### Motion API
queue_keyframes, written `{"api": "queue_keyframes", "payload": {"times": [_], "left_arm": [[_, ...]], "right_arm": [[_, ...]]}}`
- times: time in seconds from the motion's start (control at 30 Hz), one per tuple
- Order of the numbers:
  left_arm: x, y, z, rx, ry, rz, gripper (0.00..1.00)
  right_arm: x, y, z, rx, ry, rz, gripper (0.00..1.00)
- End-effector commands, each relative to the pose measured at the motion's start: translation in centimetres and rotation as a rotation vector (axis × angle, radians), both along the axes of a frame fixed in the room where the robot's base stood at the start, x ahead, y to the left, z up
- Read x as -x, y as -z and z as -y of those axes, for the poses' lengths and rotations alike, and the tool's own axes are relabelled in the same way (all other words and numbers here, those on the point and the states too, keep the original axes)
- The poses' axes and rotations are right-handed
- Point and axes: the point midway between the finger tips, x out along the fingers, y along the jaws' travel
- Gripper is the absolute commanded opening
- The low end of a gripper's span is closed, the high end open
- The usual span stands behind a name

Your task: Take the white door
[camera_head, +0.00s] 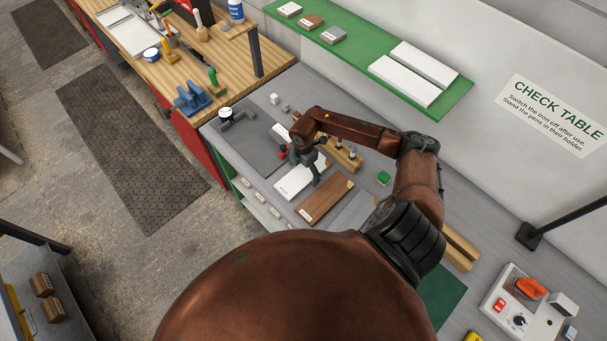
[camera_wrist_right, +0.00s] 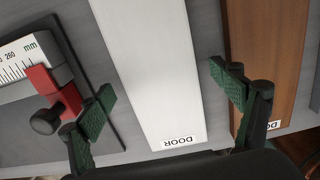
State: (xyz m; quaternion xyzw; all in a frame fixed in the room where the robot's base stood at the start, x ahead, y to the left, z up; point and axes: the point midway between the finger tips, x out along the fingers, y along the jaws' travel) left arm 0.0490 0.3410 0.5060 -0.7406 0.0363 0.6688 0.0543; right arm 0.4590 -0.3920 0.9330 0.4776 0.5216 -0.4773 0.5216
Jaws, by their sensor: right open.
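The white door (camera_head: 297,182) is a flat white board lying on the grey table in the head view, partly hidden by my right gripper. In the right wrist view the white door (camera_wrist_right: 153,65) runs lengthwise between the fingers, with a label reading DOOR at its near end. My right gripper (camera_head: 305,170) is over the board. In the wrist view its two green-padded fingers (camera_wrist_right: 168,100) are open, one on each side of the board, and I see no grip on it. My left gripper is not in view.
A brown board (camera_head: 325,200), also labelled, lies close to the right of the white door; it shows in the wrist view (camera_wrist_right: 262,60). A red clamp on a measuring rule (camera_wrist_right: 58,92) is close on the left. Two white boards lie on the green shelf (camera_head: 456,97).

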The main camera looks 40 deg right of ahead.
Motion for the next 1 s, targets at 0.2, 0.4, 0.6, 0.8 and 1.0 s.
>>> {"api": "queue_keyframes", "payload": {"times": [0.2,0.4,0.6,0.8,1.0], "left_arm": [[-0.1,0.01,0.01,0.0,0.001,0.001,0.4],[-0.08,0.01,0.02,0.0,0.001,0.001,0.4],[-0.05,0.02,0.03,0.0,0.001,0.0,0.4],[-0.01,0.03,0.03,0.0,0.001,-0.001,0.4],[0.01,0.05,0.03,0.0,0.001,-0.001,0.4]], "right_arm": [[-0.01,-0.04,0.01,0.0,0.0,0.0,0.72],[-0.01,-0.06,0.02,0.0,0.0,0.0,0.59],[-0.01,-0.06,0.01,0.0,0.0,0.0,0.45],[-0.05,-0.1,0.01,0.0,0.0,0.001,0.33],[-0.06,-0.13,0.0,0.0,0.0,0.001,0.32]]}}
